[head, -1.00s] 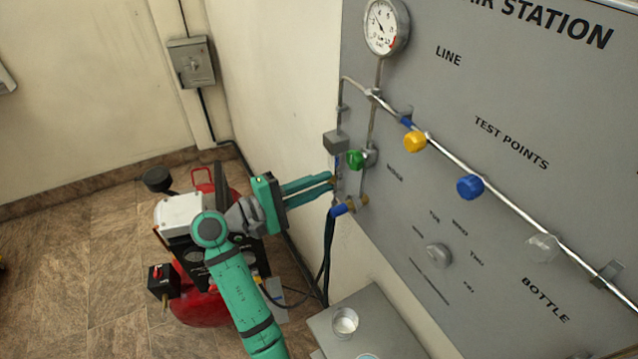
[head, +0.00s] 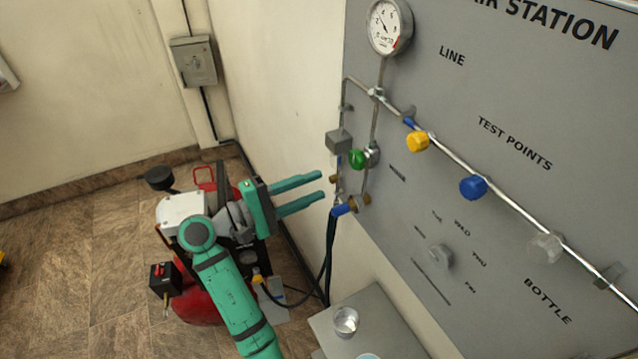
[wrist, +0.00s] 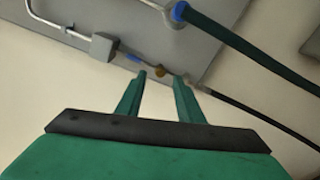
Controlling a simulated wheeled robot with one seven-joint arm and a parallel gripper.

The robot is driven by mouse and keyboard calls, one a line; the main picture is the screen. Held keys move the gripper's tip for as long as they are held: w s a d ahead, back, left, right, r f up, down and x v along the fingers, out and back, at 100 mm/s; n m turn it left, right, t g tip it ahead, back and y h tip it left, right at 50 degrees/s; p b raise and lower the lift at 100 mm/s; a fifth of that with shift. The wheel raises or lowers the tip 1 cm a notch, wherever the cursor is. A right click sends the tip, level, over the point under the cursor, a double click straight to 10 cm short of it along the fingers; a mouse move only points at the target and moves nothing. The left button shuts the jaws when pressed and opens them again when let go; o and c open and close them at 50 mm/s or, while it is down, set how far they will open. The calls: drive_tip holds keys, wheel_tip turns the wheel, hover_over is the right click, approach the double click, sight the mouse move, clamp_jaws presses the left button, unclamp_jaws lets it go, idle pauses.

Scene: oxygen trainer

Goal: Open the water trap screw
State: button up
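The water trap hangs under a grey box (head: 339,140) at the left edge of the panel. Its small brass screw (head: 335,179) is at the bottom, and it also shows in the wrist view (wrist: 161,70). My gripper (head: 322,186) is open, with its two teal fingers apart and nothing between them. The fingertips point at the screw and stop a little short of it, to its left in the head view. In the wrist view the fingertips (wrist: 160,76) sit just below the screw, on either side of it.
A green knob (head: 357,159) is just right of the trap. A blue-handled brass valve (head: 345,208) with a dark hose is below. Yellow (head: 417,141) and blue (head: 473,187) knobs line the pipe. A red compressor (head: 197,300) stands beneath my arm. A grey table (head: 375,310) holds a clear cup.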

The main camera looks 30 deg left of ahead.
drive_tip(key=v, duration=0.8)
drive_tip(key=shift+w+f, duration=0.1)
